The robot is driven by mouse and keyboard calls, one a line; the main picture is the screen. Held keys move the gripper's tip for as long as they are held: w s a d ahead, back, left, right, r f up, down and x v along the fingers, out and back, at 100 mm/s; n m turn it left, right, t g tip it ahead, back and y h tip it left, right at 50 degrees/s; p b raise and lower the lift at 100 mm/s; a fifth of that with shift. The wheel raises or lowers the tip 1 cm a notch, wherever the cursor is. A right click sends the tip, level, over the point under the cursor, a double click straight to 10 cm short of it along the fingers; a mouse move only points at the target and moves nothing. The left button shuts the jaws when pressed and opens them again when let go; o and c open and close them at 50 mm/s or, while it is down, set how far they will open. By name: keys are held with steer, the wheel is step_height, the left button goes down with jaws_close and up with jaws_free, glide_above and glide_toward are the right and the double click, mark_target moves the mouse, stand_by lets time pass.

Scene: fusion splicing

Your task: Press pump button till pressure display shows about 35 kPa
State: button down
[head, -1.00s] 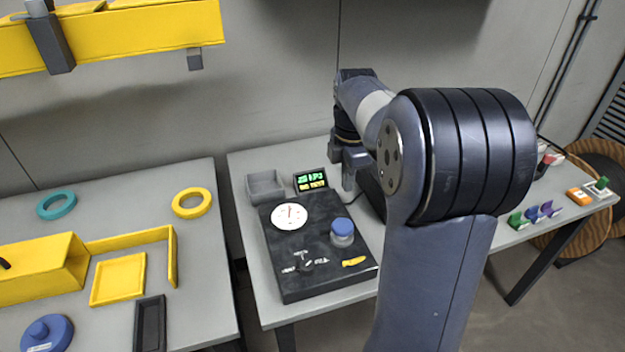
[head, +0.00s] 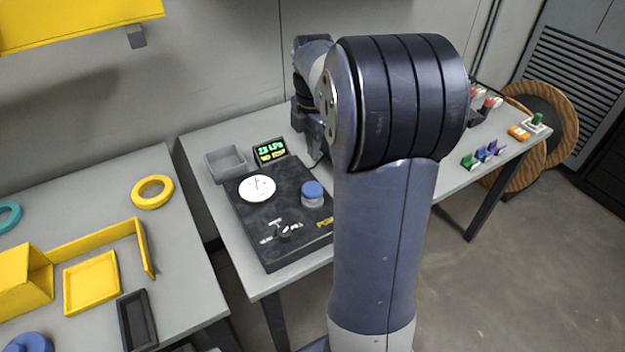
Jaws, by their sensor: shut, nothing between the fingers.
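The pressure display (head: 270,151) stands behind the black pump panel (head: 262,230). Its small green digits look like 28 kPa, but they are blurred. A blue round button (head: 312,189) on a pale collar sits on the right of the panel, seemingly the pump button. A white dial gauge (head: 257,188) with a red needle lies on the panel's left. My gripper (head: 318,158) points down just behind the button, apart from it in the picture. It is shut and empty; its fingertips are small and partly hidden by my arm.
A grey open bin (head: 226,163) stands beside the display. My large arm link covers the table's middle. Small coloured parts (head: 484,153) lie on the right table end.

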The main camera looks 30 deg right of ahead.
mark_target(313, 190)
step_height(313, 190, down, 11)
steer(key=shift+r, duration=0.1)
stand_by(0.4)
steer(key=shift+f+b, duration=0.9)
steer(key=shift+f, duration=0.6)
steer(key=shift+s, duration=0.1)
